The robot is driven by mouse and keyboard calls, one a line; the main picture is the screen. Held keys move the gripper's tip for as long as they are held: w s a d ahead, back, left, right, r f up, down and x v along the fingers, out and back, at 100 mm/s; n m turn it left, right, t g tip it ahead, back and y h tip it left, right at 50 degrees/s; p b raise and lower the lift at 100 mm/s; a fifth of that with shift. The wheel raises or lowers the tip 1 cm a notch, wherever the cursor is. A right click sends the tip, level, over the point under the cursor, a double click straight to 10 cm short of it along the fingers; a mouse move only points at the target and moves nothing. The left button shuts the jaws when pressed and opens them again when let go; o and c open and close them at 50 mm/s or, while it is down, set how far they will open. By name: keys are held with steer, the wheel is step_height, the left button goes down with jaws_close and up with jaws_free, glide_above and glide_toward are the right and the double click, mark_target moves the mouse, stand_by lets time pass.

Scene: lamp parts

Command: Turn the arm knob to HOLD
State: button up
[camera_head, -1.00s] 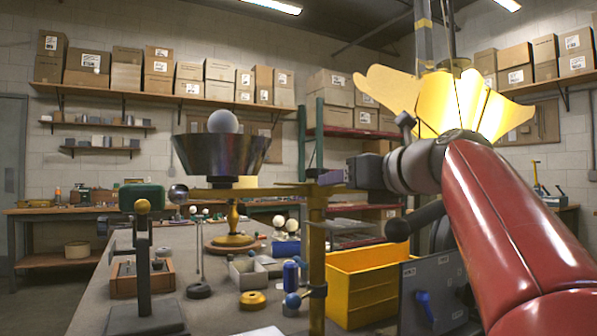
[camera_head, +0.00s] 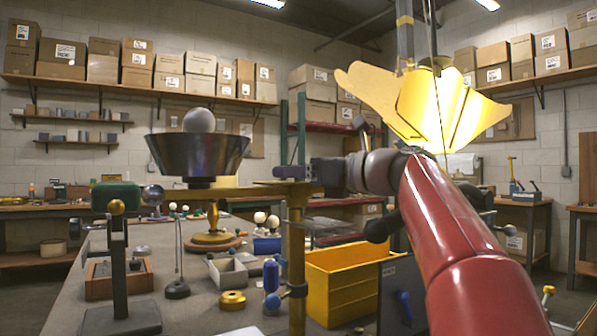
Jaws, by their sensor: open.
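A brass post (camera_head: 296,255) stands at the table's front, with a horizontal brass arm (camera_head: 245,188) across its top. A small purple knob-like part (camera_head: 289,172) sits at the top of the post. I cannot tell which is the arm knob, and no HOLD mark is readable. My gripper (camera_head: 318,174), dark grey at the end of my red arm, is just right of the purple part. It is open; its fingertips are hard to make out, and contact cannot be told.
A dark metallic bowl (camera_head: 198,155) carries a pale ball. A yellow bin (camera_head: 345,280) and a grey panel with a blue handle (camera_head: 403,305) stand below my arm. A bright yellow lamp shade (camera_head: 430,105) hangs above it. A dark stand (camera_head: 119,265) is at front left.

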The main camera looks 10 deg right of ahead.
steer(key=shift+w, duration=0.1)
steer(key=c, duration=1)
steer(key=m+t+h, duration=0.1)
steer(key=m+h, duration=0.1)
steer(key=m+t+h+p, duration=0.1)
steer(key=t+h, duration=0.1)
steer(key=shift+a+m+h, duration=0.2)
steer(key=shift+m+h, duration=0.2)
steer(key=m+t+h, duration=0.1)
steer(key=m+h, duration=0.1)
steer(key=h, duration=0.1)
steer(key=m+h, duration=0.1)
steer(key=h, duration=0.1)
steer(key=shift+d+m+t+h+p, duration=0.1)
steer(key=shift+m+t+h+p, duration=0.2)
steer(key=shift+m+t+h, duration=0.1)
steer(key=shift+m+h, duration=0.3)
steer(key=shift+h, duration=0.3)
steer(key=shift+f+m+h, duration=0.1)
steer(key=shift+m+h, duration=0.5)
steer(key=shift+h, duration=0.2)
